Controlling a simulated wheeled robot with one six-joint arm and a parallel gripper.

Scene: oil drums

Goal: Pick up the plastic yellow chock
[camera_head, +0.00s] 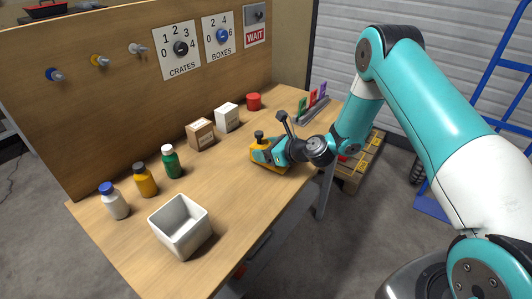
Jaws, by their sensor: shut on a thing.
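The yellow chock (260,153) is at the right-middle of the wooden workbench, partly hidden by my gripper. A dark knob or upright part shows at its top left. My gripper (273,151) reaches in from the right and is shut on the chock. The chock is at or close to the bench top; I cannot tell whether it touches the wood.
A brown box (200,135), white box (227,117) and red cylinder (254,102) line the back. The bench centre is clear.

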